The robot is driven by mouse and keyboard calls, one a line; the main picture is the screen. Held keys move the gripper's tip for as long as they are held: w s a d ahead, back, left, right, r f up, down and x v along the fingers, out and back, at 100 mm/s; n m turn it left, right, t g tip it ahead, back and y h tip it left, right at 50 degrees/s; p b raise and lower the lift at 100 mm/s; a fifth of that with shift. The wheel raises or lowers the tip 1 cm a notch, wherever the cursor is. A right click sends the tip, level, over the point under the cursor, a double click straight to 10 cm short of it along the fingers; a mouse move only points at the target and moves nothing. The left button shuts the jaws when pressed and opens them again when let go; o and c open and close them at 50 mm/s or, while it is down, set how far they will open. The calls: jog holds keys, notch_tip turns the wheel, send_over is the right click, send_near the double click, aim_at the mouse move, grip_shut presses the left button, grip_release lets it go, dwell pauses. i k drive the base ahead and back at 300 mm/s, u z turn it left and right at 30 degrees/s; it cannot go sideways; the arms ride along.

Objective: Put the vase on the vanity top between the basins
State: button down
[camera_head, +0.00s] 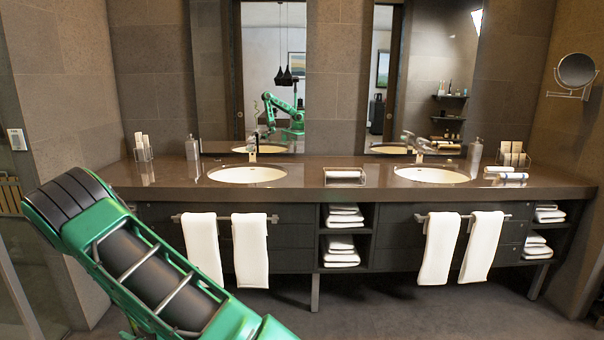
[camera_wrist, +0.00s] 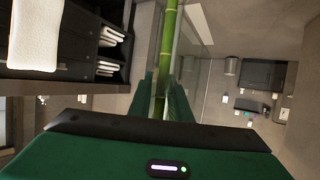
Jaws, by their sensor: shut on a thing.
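The vase (camera_wrist: 190,70) shows in the wrist view as a clear, square-sided glass vessel with a green bamboo stalk (camera_wrist: 169,40) in it. My gripper (camera_wrist: 164,92) is shut on it, with a green finger on each side. The vase's far end is cut off by the frame. The vanity top (camera_head: 308,178) runs along the back wall in the head view, with a left basin (camera_head: 248,175) and a right basin (camera_head: 432,175). My gripper is outside the head view directly; only my arm and its mirror reflection show.
A small holder with a rolled white towel (camera_head: 345,174) stands between the basins, with bare top beside it. Taps, dispensers (camera_head: 192,148) and bottles (camera_head: 142,147) stand near the basins. White towels (camera_head: 250,250) hang in front. A round mirror (camera_head: 577,70) juts from the right wall.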

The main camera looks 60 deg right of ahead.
aim_at(337, 164)
jog(key=z, duration=0.85)
